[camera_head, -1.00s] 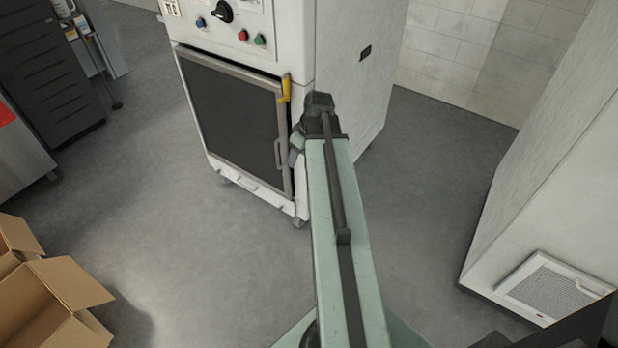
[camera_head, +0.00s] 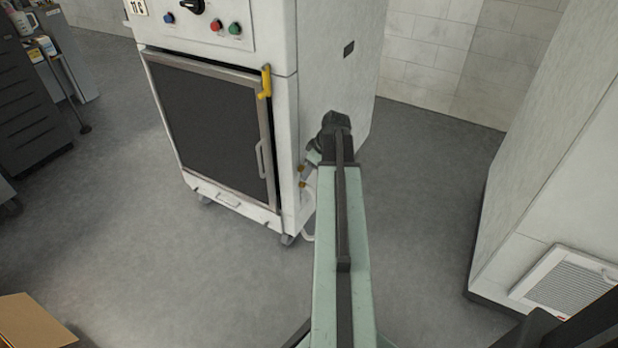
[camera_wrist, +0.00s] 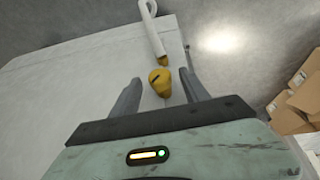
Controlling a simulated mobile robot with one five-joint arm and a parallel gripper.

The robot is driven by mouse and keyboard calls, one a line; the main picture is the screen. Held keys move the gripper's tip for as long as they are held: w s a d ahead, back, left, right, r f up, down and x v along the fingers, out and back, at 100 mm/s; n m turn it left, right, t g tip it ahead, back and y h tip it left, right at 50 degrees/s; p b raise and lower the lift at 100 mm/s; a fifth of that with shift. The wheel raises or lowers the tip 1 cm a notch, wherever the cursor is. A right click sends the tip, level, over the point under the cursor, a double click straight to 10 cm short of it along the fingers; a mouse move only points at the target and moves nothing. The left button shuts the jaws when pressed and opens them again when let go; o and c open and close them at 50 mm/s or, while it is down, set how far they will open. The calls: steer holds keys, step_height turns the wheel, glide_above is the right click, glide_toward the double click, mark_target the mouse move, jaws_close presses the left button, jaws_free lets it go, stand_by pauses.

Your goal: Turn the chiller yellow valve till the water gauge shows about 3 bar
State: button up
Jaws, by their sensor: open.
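A yellow valve (camera_wrist: 160,82) is in the wrist view on the side of a white cabinet, with a second yellow fitting and a white hose (camera_wrist: 152,30) just beyond it. My gripper (camera_wrist: 160,76) is open, one finger on each side of the valve in the picture. I cannot tell whether either finger touches it. In the head view, small yellow fittings (camera_head: 302,184) show low on the cabinet's side (camera_head: 340,85), left of my arm's end, which partly hides that area. No water gauge can be made out in either view.
The cabinet's front has a dark door (camera_head: 215,130), a yellow latch (camera_head: 265,82) and coloured buttons. A large white unit with a vent (camera_head: 570,283) stands at right. Cardboard boxes (camera_head: 30,325) lie at lower left. The floor between is clear.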

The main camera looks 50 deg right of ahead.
steer(key=shift+w+f, duration=0.15)
steer(key=shift+f, duration=0.35)
steer(key=shift+r, duration=0.15)
jaws_close()
steer(key=shift+d, duration=0.15)
